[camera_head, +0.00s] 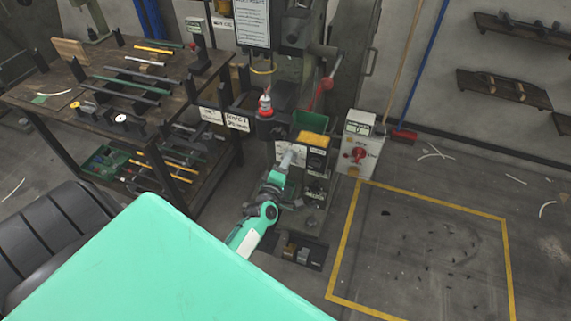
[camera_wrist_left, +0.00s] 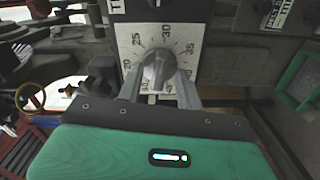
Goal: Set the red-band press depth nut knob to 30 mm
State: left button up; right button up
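The depth nut knob (camera_wrist_left: 158,68) is a grey knob on a white dial plate (camera_wrist_left: 128,40) in the left wrist view. The plate shows 25 at upper left, 30 near the top and 35 at upper right. I cannot read clearly where the knob points. My left gripper (camera_wrist_left: 160,92) has its two fingers apart, one on each side of the knob's lower part, with gaps visible. In the head view my left gripper (camera_head: 291,158) reaches to the press front, below a red band (camera_head: 265,112), and hides the knob. My right gripper is not in view.
A workbench (camera_head: 60,103) with rods and tools stands left. A grey control box (camera_head: 357,145) with a red knob stands right of the press. The floor inside the yellow outline (camera_head: 430,203) is largely clear.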

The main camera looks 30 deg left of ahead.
pick_arm(q)
jog(key=b+v, duration=0.1)
jog(key=v, duration=1.3)
jog(key=shift+b, duration=0.4)
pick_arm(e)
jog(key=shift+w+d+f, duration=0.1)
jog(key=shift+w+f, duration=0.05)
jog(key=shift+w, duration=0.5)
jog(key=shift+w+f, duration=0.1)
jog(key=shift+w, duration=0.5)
pick_arm(q)
jog(key=shift+w, duration=0.1)
